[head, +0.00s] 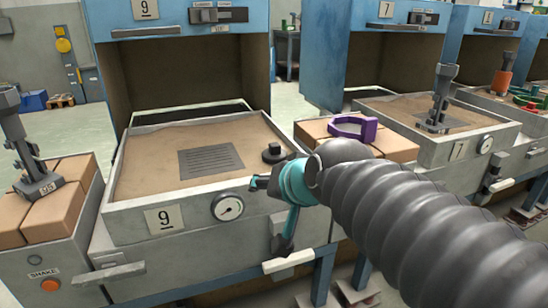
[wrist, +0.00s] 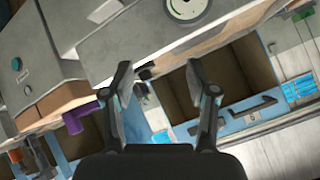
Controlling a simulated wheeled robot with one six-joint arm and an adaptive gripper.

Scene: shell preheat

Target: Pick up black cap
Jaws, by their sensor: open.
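The black cap (head: 274,153) stands on the sand near the right front corner of the station 9 bed (head: 140,180) in the head view. A small dark piece (wrist: 147,72) between the fingers in the wrist view looks like the cap, partly hidden by the bed's edge. My gripper (wrist: 158,72) is open and empty, its two fingers spread wide in the wrist view. In the head view my teal wrist is in front of the bed's right front corner, close to the cap; my fingertips are not clear there.
A dark slotted plate (head: 211,160) lies in the bed's sand. A round gauge (head: 228,207) is on its front wall. A purple ring-shaped part (head: 353,127) sits on brown blocks to the right. A grey tool (head: 36,165) stands on blocks at left.

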